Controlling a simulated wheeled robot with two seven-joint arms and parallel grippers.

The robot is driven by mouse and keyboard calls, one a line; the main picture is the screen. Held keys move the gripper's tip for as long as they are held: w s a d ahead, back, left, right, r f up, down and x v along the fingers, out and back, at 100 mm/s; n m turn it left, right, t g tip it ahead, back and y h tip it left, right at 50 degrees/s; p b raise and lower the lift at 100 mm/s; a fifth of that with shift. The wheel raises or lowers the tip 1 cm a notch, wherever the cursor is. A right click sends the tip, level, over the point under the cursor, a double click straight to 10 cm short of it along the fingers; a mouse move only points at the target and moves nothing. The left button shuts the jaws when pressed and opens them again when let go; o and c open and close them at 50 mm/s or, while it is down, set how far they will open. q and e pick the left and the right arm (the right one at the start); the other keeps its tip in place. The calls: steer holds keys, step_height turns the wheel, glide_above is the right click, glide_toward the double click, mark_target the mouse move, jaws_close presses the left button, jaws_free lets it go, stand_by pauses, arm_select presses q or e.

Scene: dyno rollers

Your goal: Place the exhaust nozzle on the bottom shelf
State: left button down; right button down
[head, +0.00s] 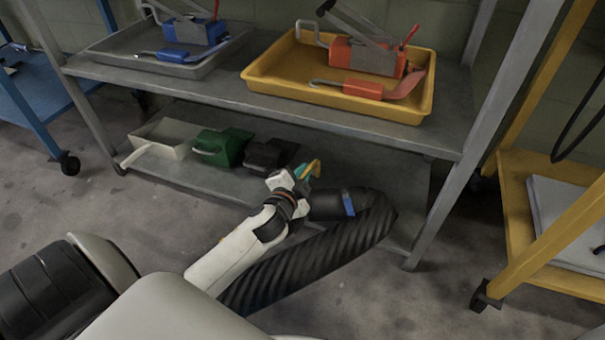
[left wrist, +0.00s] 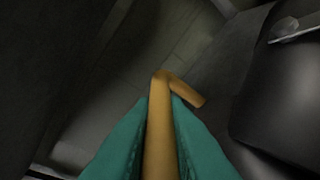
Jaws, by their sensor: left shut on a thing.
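The exhaust nozzle (head: 328,205) is a black cylinder with a blue band, on the end of a thick black ribbed hose (head: 310,262). It shows over the right part of the grey bottom shelf (head: 391,180); I cannot tell whether it touches the shelf. My left gripper (head: 308,172) has teal fingers and is shut on a yellow-orange handle just above the nozzle. In the left wrist view the handle (left wrist: 160,125) sits between the teal fingers, and a dark rounded body (left wrist: 285,110) lies to the right. My right gripper is out of view.
A white bin (head: 160,140), a green bin (head: 220,147) and a black bin (head: 268,156) stand on the bottom shelf to the left. The upper shelf (head: 225,90) holds a grey tray and a yellow tray (head: 335,104) above. A shelf leg (head: 455,160) stands at right, near a yellow cart.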

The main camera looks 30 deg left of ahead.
arm_select(q)
steer(key=shift+f+b, duration=1.25)
steer(key=shift+f, duration=0.35)
steer(key=shift+r, duration=0.1)
steer(key=c, duration=1.8)
jaws_free()
steer(key=shift+f, duration=0.2)
steer(key=o, duration=0.4)
steer(key=shift+c, duration=0.2)
steer(key=shift+s+r, duration=0.1)
